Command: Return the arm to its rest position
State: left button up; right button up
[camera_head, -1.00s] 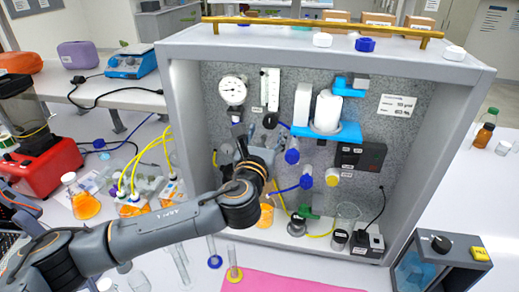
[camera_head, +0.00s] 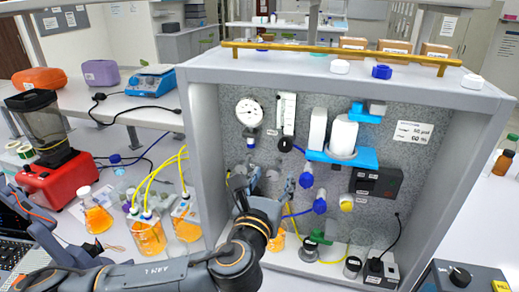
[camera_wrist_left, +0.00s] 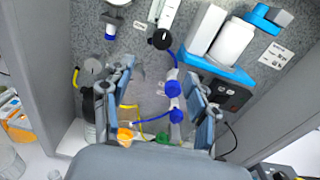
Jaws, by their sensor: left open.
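My left arm comes in from the lower left in the head view. Its gripper (camera_head: 268,182) is inside the grey open-fronted rig cabinet (camera_head: 208,140), in front of the speckled back panel. In the left wrist view the gripper (camera_wrist_left: 163,92) shows two blue-grey fingers wide apart, with nothing between them but the panel and tubing behind. Blue connectors (camera_wrist_left: 172,88) lie behind the gap, close to the right finger; I cannot tell whether they touch. My right gripper is in neither view.
The cabinet's side walls flank my gripper. A pressure gauge (camera_head: 249,113), a white cylinder on a blue bracket (camera_head: 343,137) and a black box (camera_head: 376,184) are on the panel. Orange-filled bottles (camera_head: 148,236) with yellow tubes stand left of the cabinet, near my forearm.

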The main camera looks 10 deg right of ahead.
pick_arm(q)
jog(key=s+a+f+n+g+y, duration=0.25)
jog(key=s+a+f+n, duration=0.3)
jog(key=f+n, duration=0.45)
jog(key=s+a+f+n+g+y, duration=0.2)
jog(key=s+a+f+n+g, duration=0.2)
jog(key=a+f+n, duration=0.65)
jog(key=s+a+f+n+g+y, duration=0.1)
jog(key=s+a+f+n+g, duration=0.1)
jog(key=s+a+f+n, duration=0.3)
jog(key=s+a+f+n+g, duration=0.2)
jog(key=s+a+n, duration=0.1)
jog(key=s+n, duration=0.35)
jog(key=s+a+f+n+g+y, duration=0.1)
jog(key=s+a+f+n+g, duration=0.15)
jog(key=s+a+n, duration=0.35)
jog(key=s+d+f+g+b, duration=0.15)
jog(key=f+b, duration=0.25)
jog(key=f, duration=1.4)
jog(key=s+a+f+b, duration=0.15)
jog(key=f+b, duration=0.25)
jog(key=f, duration=1.4)
jog(key=s+a+f+b, duration=0.1)
jog(key=s+f+b, duration=0.2)
jog(key=s+f, duration=0.5)
jog(key=s+a+f+g+b, duration=0.1)
jog(key=s+f+b, duration=0.2)
jog(key=s+f, duration=0.6)
notch_tip(320, 180, down, 5)
jog(key=shift+r, duration=0.15)
